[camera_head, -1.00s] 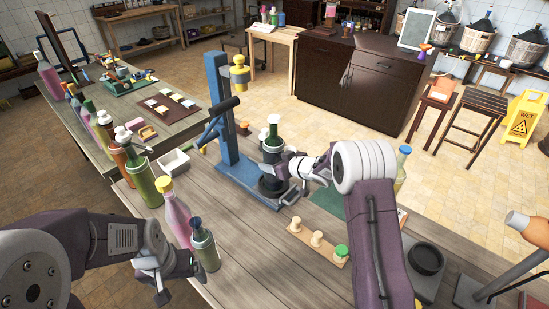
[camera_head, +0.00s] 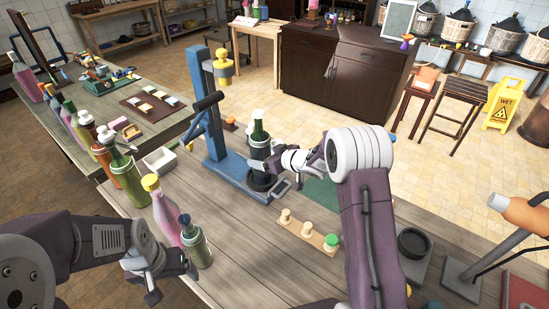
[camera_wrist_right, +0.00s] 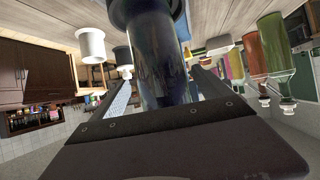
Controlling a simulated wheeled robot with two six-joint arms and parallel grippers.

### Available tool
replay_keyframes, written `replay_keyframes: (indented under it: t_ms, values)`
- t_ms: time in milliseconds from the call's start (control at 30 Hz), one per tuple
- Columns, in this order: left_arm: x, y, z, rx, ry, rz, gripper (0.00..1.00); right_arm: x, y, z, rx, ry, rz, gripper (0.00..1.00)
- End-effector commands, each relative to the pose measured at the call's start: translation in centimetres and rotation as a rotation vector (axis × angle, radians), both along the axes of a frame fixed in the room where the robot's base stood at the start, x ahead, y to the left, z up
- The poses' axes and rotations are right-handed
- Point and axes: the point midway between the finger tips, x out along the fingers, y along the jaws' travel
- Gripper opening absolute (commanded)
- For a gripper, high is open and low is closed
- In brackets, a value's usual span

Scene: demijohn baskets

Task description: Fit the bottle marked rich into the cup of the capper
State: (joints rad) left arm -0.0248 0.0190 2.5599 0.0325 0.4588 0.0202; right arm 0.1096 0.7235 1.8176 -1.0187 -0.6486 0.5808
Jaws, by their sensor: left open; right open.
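A dark green bottle (camera_head: 259,136) with a white cap stands upright at the black cup (camera_head: 262,181) of the blue capper (camera_head: 213,110). In the right wrist view, the dark bottle (camera_wrist_right: 165,75) meets the dark cup (camera_wrist_right: 145,12); I cannot tell how deep it sits. No label is readable, so I cannot tell whether it is marked rich. My right gripper (camera_head: 264,158) is open, its fingers on either side of the bottle. My left gripper (camera_head: 172,282) is open and empty, close to a blue-capped green bottle (camera_head: 196,243) at the table's near left.
A pink bottle (camera_head: 164,214) with a yellow cap and several other bottles line the left side. A wooden strip with stoppers (camera_head: 308,235) lies in front of the capper. A grey holder (camera_head: 413,243) stands at right. Bare tabletop (camera_head: 240,240) lies between.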

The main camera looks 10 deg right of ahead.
Motion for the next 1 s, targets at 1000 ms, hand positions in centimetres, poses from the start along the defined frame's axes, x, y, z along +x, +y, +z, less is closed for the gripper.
replay_keyframes:
  t_ms: [1000]
  values:
    - [0.0, 0.0, 0.1, 0.000, 0.000, 0.000, 0.88, -26.3, -8.1, -2.7, -0.255, 0.694, -0.496, 0.88]
